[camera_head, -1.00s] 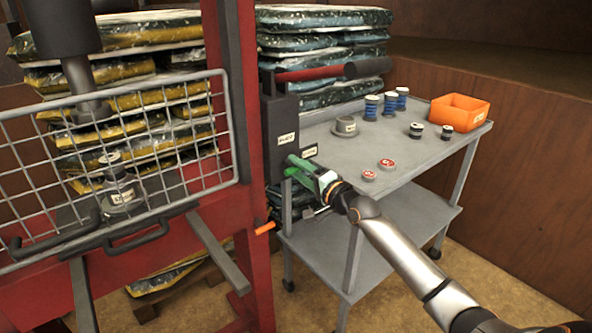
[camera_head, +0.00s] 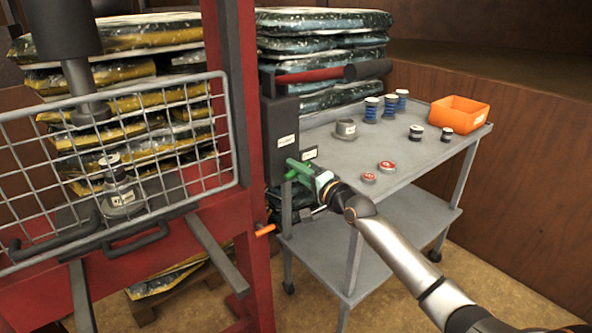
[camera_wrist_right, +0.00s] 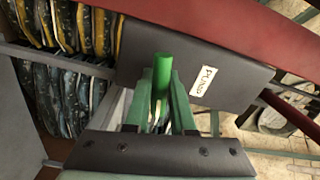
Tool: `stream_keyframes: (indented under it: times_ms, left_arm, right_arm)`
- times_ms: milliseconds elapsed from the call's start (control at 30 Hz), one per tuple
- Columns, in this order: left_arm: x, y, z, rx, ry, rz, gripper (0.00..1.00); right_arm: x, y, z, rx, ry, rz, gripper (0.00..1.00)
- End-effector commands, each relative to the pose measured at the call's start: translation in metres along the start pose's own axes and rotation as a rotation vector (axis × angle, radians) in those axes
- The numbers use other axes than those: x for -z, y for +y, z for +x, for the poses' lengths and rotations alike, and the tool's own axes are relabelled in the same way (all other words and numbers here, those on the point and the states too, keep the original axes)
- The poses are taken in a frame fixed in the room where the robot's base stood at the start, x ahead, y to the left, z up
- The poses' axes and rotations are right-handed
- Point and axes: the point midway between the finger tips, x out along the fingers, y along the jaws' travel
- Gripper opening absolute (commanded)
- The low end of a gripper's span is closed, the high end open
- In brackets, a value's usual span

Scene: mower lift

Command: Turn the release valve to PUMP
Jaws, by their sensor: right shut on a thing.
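The release valve's bright green handle (camera_wrist_right: 162,75) stands between my right fingers in the right wrist view. My right gripper (camera_head: 301,170) is shut on it at the dark pump box (camera_head: 281,120), which is fixed to the red press column. A white label reading PUMP (camera_wrist_right: 203,80) is on the box, to the right of the handle in the wrist view. In the head view a small label (camera_head: 286,141) sits above the gripper and another label (camera_head: 309,154) to its right; their text is too small to read surely. My left gripper is not in view.
A grey cart (camera_head: 400,165) stands right of the press, with an orange bin (camera_head: 459,113), blue springs (camera_head: 371,110) and red-topped discs (camera_head: 387,167). A red pump lever (camera_head: 310,75) sticks out above the box. A wire guard (camera_head: 120,150) covers the press front.

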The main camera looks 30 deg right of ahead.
Motion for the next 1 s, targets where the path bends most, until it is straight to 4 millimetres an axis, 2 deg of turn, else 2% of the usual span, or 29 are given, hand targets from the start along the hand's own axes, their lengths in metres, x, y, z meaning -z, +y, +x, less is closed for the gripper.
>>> stream_keyframes:
  times_ms: [367,567,1000]
  left_arm:
    - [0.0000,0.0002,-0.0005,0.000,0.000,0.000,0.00]
    - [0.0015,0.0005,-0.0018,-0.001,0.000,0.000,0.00]
    - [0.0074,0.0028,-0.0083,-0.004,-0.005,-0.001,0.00]
  right_arm:
    - [-0.0004,0.0003,-0.0001,-0.001,-0.001,-0.010,0.00]
    - [-0.0005,0.0000,-0.0001,-0.002,-0.002,-0.073,0.00]
    - [-0.0001,-0.0011,-0.0002,-0.002,-0.002,-0.435,0.00]
